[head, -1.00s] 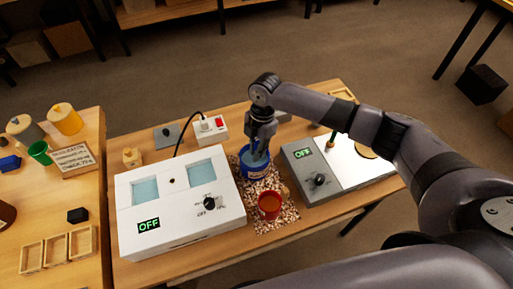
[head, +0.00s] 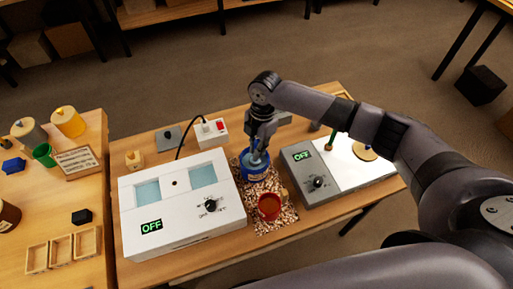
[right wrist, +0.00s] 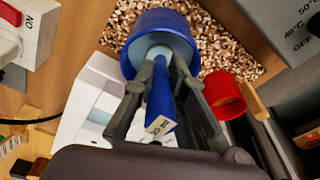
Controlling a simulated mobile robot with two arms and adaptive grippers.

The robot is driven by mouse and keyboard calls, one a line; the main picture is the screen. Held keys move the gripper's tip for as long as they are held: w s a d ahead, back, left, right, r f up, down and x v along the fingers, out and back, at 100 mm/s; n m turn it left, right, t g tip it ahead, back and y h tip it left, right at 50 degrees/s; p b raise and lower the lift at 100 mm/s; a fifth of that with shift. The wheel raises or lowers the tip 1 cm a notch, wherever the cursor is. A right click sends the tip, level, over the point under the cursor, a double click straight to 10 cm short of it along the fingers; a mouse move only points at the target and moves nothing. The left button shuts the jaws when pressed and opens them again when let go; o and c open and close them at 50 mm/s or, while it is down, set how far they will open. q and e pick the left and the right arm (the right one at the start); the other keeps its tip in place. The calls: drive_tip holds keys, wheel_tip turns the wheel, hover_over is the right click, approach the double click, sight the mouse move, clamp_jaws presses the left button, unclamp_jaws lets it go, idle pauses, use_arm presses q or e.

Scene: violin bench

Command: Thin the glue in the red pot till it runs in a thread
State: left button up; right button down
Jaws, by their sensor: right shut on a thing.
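The red pot (head: 268,212) stands on a speckled mat (head: 272,227) between two machines, with brown-orange contents showing. It also shows in the right wrist view (right wrist: 224,97). A blue pot (head: 256,171) stands just behind it and shows at the top of the right wrist view (right wrist: 148,22). My right gripper (head: 258,147) is above the blue pot. In the right wrist view its fingers (right wrist: 160,82) are shut on a blue handle (right wrist: 160,100) tagged "20 ml". The handle's far end reaches into the blue pot; its tip is hidden. My left gripper is not in view.
A white two-well bath (head: 165,247) reading OFF stands left of the pots. A grey hotplate unit (head: 315,190), also OFF, stands right. A white power box (head: 210,133) with a red switch is behind. A side table with jars and a sign (head: 78,162) is at left.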

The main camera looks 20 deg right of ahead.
sight(256, 138)
wheel_tip(256, 138, up, 9)
drive_tip(key=p, duration=0.7)
drive_tip(key=shift+p, duration=0.4)
drive_tip(key=shift+r+p, duration=0.55)
drive_tip(key=shift+r, duration=0.7)
